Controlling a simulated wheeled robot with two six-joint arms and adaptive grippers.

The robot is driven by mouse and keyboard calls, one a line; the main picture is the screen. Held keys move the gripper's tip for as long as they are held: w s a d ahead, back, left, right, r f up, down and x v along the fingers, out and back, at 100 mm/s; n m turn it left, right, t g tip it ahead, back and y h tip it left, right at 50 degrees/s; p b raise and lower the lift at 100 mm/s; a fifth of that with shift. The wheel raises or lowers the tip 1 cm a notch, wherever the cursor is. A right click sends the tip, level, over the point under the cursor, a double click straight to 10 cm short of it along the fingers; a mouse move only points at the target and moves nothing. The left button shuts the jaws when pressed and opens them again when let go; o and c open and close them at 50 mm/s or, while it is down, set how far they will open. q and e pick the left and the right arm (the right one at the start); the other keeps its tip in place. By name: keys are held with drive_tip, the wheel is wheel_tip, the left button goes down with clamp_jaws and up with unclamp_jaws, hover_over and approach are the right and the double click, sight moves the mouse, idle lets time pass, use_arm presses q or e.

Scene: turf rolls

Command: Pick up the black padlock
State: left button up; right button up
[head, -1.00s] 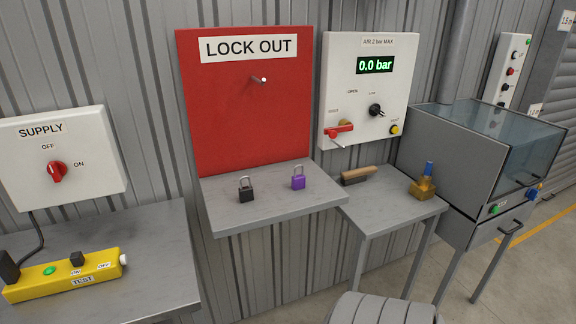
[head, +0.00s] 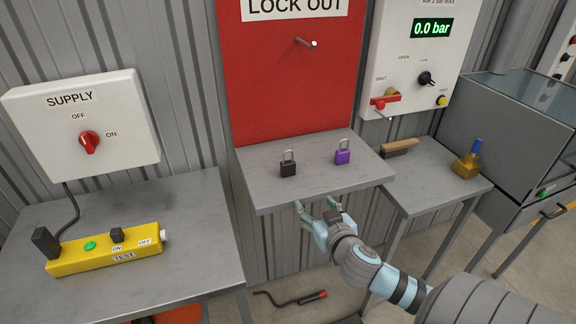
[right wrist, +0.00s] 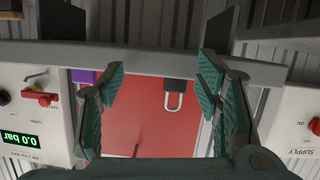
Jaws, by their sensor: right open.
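The black padlock (head: 288,168) stands upright on the grey shelf (head: 325,187) under the red lock-out board, its silver shackle up. My right gripper (head: 315,205) is open and empty in front of the shelf's front edge, apart from the padlock. In the right wrist view, which is upside down, the black padlock (right wrist: 178,85) shows between the open fingers (right wrist: 162,75), beyond them and nearer the right finger. My left gripper is not in view.
A purple padlock (head: 342,157) stands on the shelf to the right of the black one. The red board (head: 285,85) with its peg rises behind. A yellow test box (head: 105,251) lies on the left table; a brush (head: 398,148) lies on the right table.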

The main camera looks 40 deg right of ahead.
drive_tip(key=t, duration=0.2)
approach(289, 167)
drive_tip(key=shift+y, duration=0.3)
drive_tip(key=b+x, duration=0.1)
drive_tip(key=x, duration=1)
drive_tip(key=shift+w+d, duration=0.1)
drive_tip(key=shift+d, duration=0.1)
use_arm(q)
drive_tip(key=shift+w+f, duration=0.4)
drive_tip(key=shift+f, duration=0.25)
use_arm(e)
drive_tip(key=c, duration=1.3)
